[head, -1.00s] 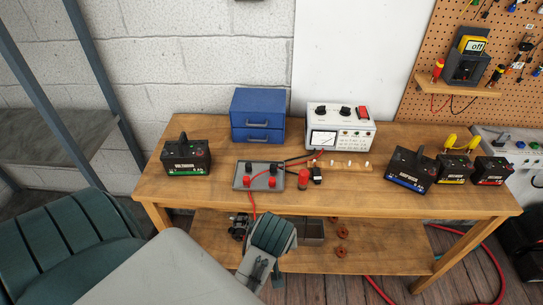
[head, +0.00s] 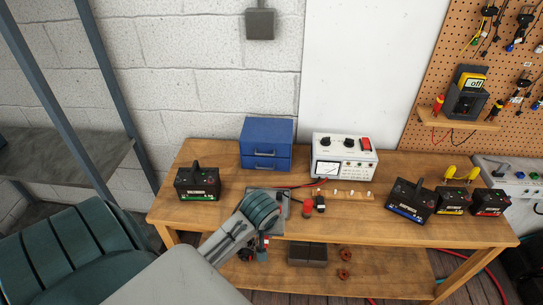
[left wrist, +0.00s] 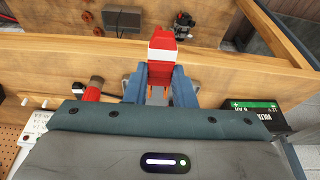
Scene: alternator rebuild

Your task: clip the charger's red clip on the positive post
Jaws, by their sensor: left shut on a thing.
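My left gripper (left wrist: 160,85) is shut on a red clip with a white band (left wrist: 162,48), in the left wrist view. In the head view a bit of red and blue shows below my left wrist, at the bench's front edge. The grey plate (head: 252,194) lies on the bench, mostly hidden behind my left arm; its posts are covered, and I cannot tell which is positive. The white charger (head: 343,158) with a meter stands behind, to the right. A red lead (head: 300,186) runs in front of it. My right gripper is not in view.
A green-labelled battery (head: 198,183) stands left on the wooden bench (head: 350,222). A red cylinder (head: 307,208) and a black piece (head: 320,203) stand right of the plate. A blue drawer box (head: 266,143) is behind. Several batteries stand at right, including a blue-labelled one (head: 411,200).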

